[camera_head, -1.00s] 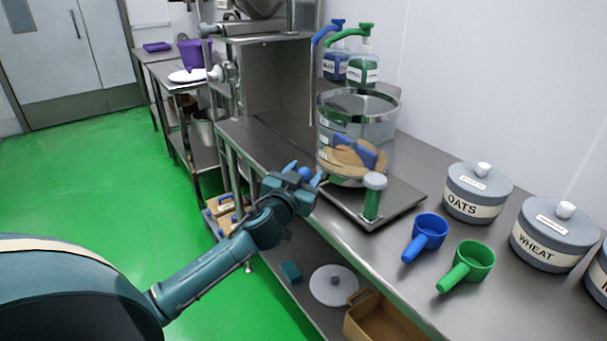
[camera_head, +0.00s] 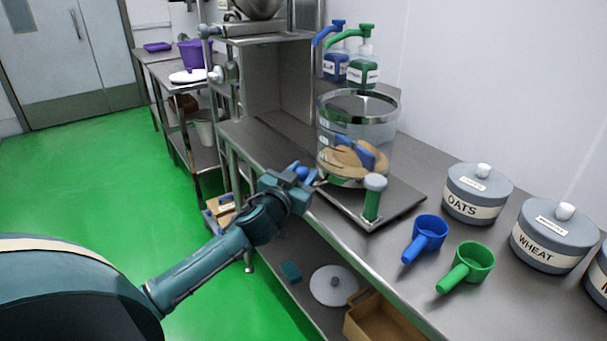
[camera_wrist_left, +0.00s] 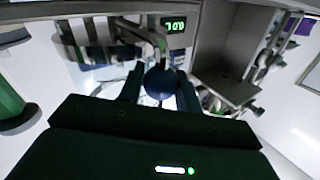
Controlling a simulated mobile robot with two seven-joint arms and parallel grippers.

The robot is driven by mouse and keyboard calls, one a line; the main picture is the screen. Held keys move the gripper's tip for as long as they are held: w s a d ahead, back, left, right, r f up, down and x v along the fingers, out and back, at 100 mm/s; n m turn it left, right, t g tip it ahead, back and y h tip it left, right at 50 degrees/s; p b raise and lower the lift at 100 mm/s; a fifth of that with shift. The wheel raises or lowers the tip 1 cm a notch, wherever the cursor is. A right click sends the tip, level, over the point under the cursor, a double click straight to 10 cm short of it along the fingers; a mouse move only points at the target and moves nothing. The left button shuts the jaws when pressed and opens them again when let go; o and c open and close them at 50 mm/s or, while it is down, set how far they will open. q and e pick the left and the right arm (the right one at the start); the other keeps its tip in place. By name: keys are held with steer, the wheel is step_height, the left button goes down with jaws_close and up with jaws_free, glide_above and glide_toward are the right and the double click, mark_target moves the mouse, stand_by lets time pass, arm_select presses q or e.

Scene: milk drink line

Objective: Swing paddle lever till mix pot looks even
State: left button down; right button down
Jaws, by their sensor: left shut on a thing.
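The mix pot (camera_head: 382,137) is a clear vessel with a metal rim, standing on a steel base on the counter. Tan contents (camera_head: 340,158) lie in its lower part, uneven against the clear wall, with a blue paddle (camera_head: 367,158) among them. The paddle lever ends in a blue ball knob (camera_head: 302,172) at the pot's left front; the knob also shows in the left wrist view (camera_wrist_left: 160,83). My left gripper (camera_head: 306,180) is shut on this knob, one finger on each side. The lever's rod is mostly hidden. My right gripper is not in view.
A green-handled post (camera_head: 373,198) stands on the base's front. A blue scoop (camera_head: 427,233), a green scoop (camera_head: 468,265) and the oats (camera_head: 477,190) and wheat (camera_head: 553,235) canisters are to the right. Pump bottles (camera_head: 363,70) stand behind the pot. A lower shelf holds a brown box (camera_head: 382,320).

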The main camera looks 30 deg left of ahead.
arm_select(q)
steer(key=shift+w+a+m+h, duration=0.4)
steer(key=shift+a+h, duration=0.3)
steer(key=shift+a, duration=0.05)
steer(key=w+a, duration=0.1)
steer(key=w+a+p, duration=0.1)
steer(key=a, duration=0.1)
steer(key=shift+w+r, duration=0.1)
steer(key=shift+w, duration=0.15)
steer(key=shift+w+a+p, duration=0.4)
steer(key=shift+w+a, duration=0.55)
steer(key=shift+w, duration=0.2)
steer(key=c, duration=1)
jaws_free()
steer(key=shift+c, duration=0.2)
